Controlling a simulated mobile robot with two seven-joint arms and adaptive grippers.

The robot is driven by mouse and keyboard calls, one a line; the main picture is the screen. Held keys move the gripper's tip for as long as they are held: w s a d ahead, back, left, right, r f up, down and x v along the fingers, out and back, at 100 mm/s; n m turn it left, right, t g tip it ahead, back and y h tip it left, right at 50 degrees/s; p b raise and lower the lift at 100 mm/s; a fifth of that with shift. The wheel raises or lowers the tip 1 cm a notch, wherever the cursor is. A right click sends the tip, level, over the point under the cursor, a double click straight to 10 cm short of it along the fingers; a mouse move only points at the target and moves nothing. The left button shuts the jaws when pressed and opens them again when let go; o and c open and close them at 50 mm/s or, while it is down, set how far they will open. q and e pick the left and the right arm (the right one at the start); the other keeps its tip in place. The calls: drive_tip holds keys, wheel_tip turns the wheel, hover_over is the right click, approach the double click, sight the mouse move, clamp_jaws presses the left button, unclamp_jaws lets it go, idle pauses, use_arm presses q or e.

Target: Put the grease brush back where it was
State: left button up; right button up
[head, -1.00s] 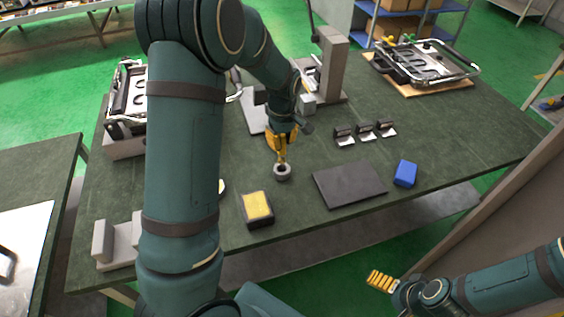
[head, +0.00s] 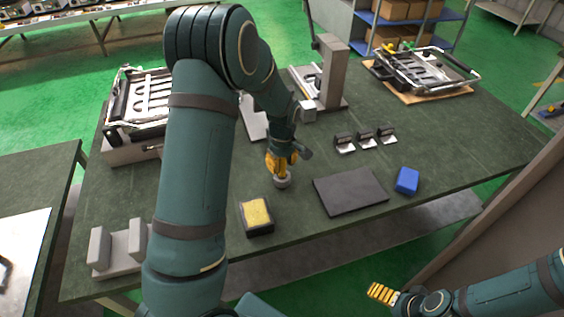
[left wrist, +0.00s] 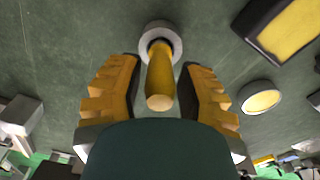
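The grease brush (left wrist: 160,80) has a yellow handle and stands upright in a round grey holder (left wrist: 161,36) on the dark green table. In the head view the holder (head: 282,183) shows just below my left gripper (head: 282,172). In the left wrist view my left gripper (left wrist: 160,88) is open, with one finger on each side of the handle and a gap on both sides. The bristles are hidden in the holder. My right gripper (head: 381,293) is off the table's front edge at lower right, seen from the side; its opening is unclear.
A black tray with a yellow pad (head: 256,214) stands in front of the holder. A dark flat plate (head: 350,191) and a blue block (head: 407,180) lie to the right. Several small metal-and-black parts (head: 365,138) stand behind. A grey stand (head: 333,75) rises at the back.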

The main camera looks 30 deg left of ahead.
use_arm(q)
drive_tip(key=shift+r, duration=0.1)
drive_tip(key=shift+r, duration=0.2)
wheel_tip(320, 180, up, 12)
drive_tip(key=shift+d+f+p, duration=0.1)
drive_tip(key=shift+d+p, duration=0.05)
drive_tip(key=shift+p, duration=0.95)
drive_tip(key=shift+s, duration=0.1)
